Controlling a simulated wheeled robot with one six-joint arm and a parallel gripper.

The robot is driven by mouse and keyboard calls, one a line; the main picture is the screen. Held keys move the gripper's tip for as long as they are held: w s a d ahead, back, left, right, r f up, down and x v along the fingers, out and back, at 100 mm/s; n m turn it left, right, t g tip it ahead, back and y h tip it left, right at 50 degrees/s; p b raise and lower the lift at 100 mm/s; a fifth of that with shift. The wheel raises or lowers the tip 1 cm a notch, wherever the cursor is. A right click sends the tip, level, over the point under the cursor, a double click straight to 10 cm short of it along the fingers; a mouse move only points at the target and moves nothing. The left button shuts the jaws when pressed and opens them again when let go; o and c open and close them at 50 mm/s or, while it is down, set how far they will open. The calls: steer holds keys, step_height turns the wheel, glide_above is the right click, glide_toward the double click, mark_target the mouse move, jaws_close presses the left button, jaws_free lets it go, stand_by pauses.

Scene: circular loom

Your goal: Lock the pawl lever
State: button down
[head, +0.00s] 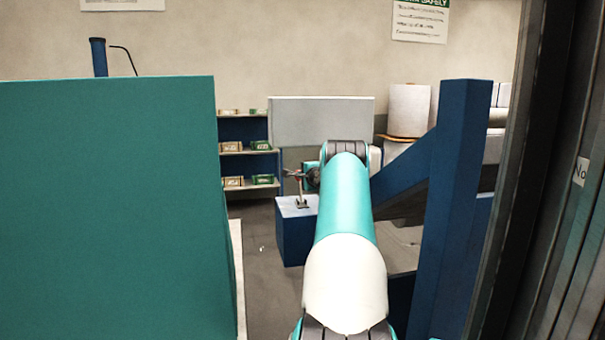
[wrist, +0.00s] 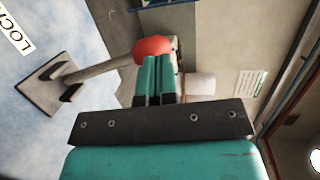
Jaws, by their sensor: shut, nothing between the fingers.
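The pawl lever shows in the wrist view as a grey shaft (wrist: 98,71) with a red ball knob (wrist: 150,46). It rises at a slant from a grey base plate (wrist: 42,90) on a pale surface. A white label (wrist: 15,36), partly cut off, reads "LOC…". My gripper (wrist: 158,62) is shut and empty, its teal fingers together. Its fingertips overlap the knob in the picture; I cannot tell whether they touch it. In the head view the lever (head: 301,193) stands small on a blue block (head: 294,238), and my arm partly hides this area.
A large teal panel (head: 105,210) fills the left of the head view. A blue slanted frame (head: 455,190) stands close on the right of my arm. Blue shelves (head: 250,165) with small boxes stand behind. Bare floor (head: 265,270) shows between panel and block.

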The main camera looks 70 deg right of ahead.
steer(key=shift+w+d, duration=0.3)
steer(key=shift+r, duration=0.2)
stand_by(0.3)
